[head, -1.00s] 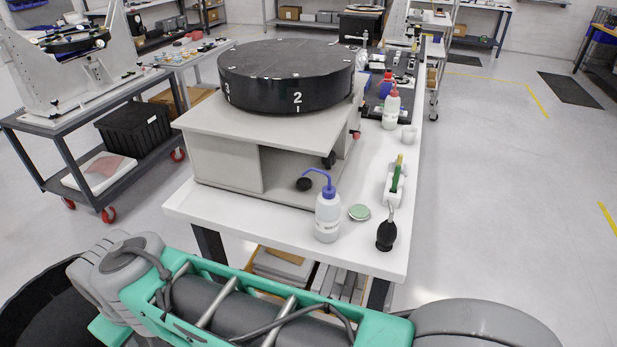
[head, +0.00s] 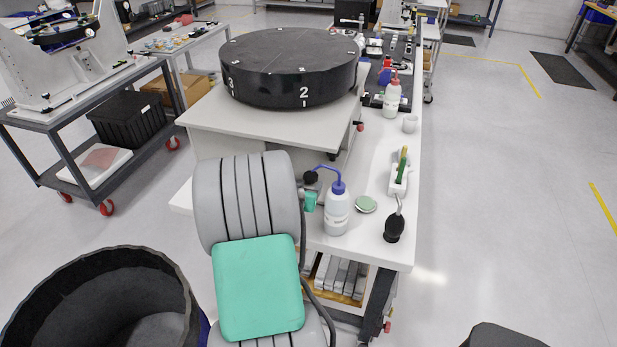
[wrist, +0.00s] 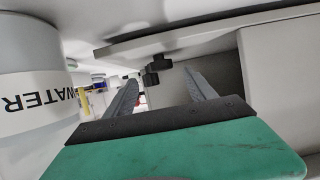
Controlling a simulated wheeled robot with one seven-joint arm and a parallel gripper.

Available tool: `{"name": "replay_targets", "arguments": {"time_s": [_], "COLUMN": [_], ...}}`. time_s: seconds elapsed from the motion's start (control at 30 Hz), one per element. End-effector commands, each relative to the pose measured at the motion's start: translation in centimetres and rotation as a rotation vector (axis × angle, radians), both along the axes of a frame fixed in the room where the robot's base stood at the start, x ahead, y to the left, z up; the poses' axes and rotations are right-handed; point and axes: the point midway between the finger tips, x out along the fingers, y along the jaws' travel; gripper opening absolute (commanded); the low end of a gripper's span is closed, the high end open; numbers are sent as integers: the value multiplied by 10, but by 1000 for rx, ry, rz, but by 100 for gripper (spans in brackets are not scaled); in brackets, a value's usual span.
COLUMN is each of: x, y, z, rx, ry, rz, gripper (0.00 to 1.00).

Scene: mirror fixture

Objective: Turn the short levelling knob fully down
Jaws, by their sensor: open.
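The fixture is a grey box stand (head: 225,115) bearing a black drum (head: 295,82) marked 2 and 3. A dark knob (head: 311,177) shows under the stand's top plate in the head view, close to my gripper. In the wrist view two dark knob shapes sit under the plate: a lower one (wrist: 150,79) and one just behind it (wrist: 160,63). I cannot tell which is the short levelling knob. My gripper (wrist: 162,80) is open, its fingers pointing towards the knobs with a gap before them. My arm mostly hides the gripper in the head view.
A water bottle (head: 337,212) with a blue cap stands close beside my gripper; it fills the left of the wrist view (wrist: 30,95). A green lid (head: 365,204) and black blower bulb (head: 394,228) are further right on the white table (head: 375,250).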

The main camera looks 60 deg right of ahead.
Motion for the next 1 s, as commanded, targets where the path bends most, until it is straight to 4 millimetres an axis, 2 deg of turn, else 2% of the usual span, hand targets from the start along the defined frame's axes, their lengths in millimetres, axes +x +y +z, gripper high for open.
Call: {"name": "replay_targets", "arguments": {"time_s": [0.1, 0.23, 0.33, 0.57, 1.0], "x": [4, 8, 10, 11, 11], "y": [-21, -38, -45, -46, -46], "z": [-9, -16, -19, -20, -19], "rx": [4, 3, 2, 2, 2], "ry": [2, 2, 2, 1, 1], "rz": [-2, 0, 2, 4, 4], "gripper": [64, 64, 64, 64, 30]}}
